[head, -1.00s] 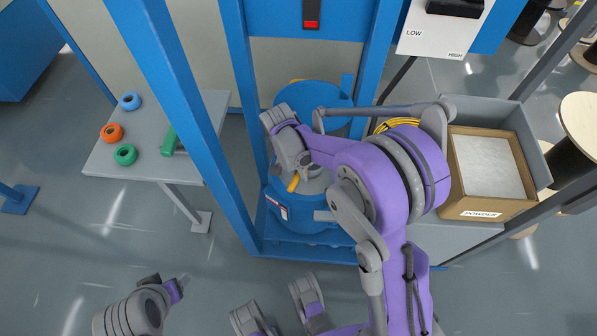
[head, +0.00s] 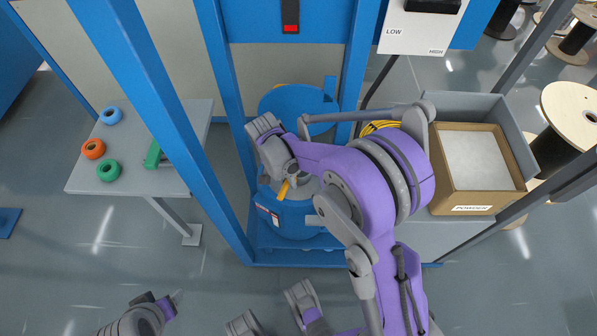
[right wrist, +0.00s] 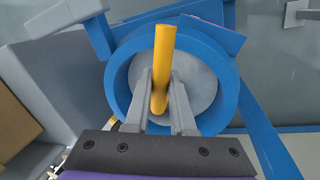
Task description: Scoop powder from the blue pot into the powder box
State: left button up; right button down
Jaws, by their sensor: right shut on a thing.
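The blue pot (head: 297,222) stands inside the blue frame, with a grey inside that shows in the right wrist view (right wrist: 116,82). My right gripper (head: 285,180) is over the pot's opening, shut on a yellow handle (right wrist: 163,65), likely the scoop's; it also shows in the head view (head: 283,189). The scoop's working end is hidden. The powder box (head: 463,197) is an open brown carton labelled POWDER, filled with pale powder, on the right. My left gripper (head: 172,302) is at the lower left, far from both, its jaws too small to judge.
A blue round lid (head: 292,101) is behind the pot. Blue frame posts (head: 226,110) stand on either side of the pot. A side table (head: 88,178) holds coloured rings.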

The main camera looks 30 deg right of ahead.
jog(key=shift+f, duration=0.1)
jog(key=shift+f+b, duration=0.45)
jog(key=shift+f, duration=0.15)
dwell(0.5)
jog(key=shift+f+b, duration=0.45)
jog(key=shift+f, duration=0.15)
jog(key=shift+f+b, duration=0.4)
jog(key=shift+f, duration=0.1)
dwell(0.4)
